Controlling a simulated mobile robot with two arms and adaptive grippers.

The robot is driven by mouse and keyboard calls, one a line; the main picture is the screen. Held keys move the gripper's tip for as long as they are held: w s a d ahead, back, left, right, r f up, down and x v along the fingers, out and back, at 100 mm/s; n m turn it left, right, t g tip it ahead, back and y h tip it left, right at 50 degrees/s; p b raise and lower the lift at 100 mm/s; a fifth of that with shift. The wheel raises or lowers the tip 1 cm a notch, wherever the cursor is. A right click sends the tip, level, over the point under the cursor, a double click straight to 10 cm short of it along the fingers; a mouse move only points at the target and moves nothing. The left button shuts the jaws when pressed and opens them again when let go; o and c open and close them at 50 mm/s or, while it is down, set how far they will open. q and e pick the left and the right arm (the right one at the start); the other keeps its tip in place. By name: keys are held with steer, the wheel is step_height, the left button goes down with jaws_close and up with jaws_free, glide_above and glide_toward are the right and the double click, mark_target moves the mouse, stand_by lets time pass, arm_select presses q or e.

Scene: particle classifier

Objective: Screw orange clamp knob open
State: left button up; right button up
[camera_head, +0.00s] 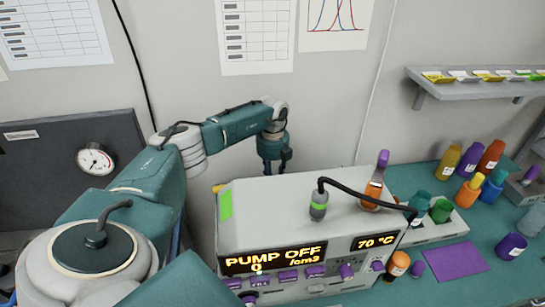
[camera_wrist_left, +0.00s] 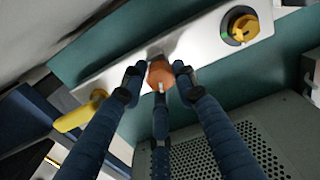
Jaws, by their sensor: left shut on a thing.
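The orange clamp knob (camera_wrist_left: 160,72) sits on a pale metal plate (camera_wrist_left: 125,78) in the left wrist view. My left gripper (camera_wrist_left: 159,86) has its three dark blue fingers closed around the knob. In the head view my left gripper (camera_head: 275,166) points down behind the grey pump machine (camera_head: 270,205), whose body hides the knob there. My right gripper is in neither view.
A yellow knob (camera_wrist_left: 243,25) and a yellow handle (camera_wrist_left: 80,112) are on either side of the orange knob. The machine's display reads PUMP OFF. Several coloured bottles and a purple mat (camera_head: 455,258) are on the table at right.

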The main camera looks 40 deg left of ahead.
arm_select(q)
steer(key=shift+w+a+r+n+p, duration=0.15)
steer(key=shift+n+p, duration=0.25)
steer(key=shift+n, duration=0.6)
steer(key=shift+w+a+r+n+p, duration=0.15)
steer(key=shift+n+p, duration=0.2)
steer(key=shift+n, duration=0.65)
steer(key=shift+s, duration=0.1)
steer(key=o, duration=1.1)
steer(key=shift+o, duration=0.2)
steer(key=shift+s+f, duration=0.1)
steer(key=shift+f, duration=0.05)
step_height(320, 180, up, 12)
steer(key=shift+s+f, duration=0.1)
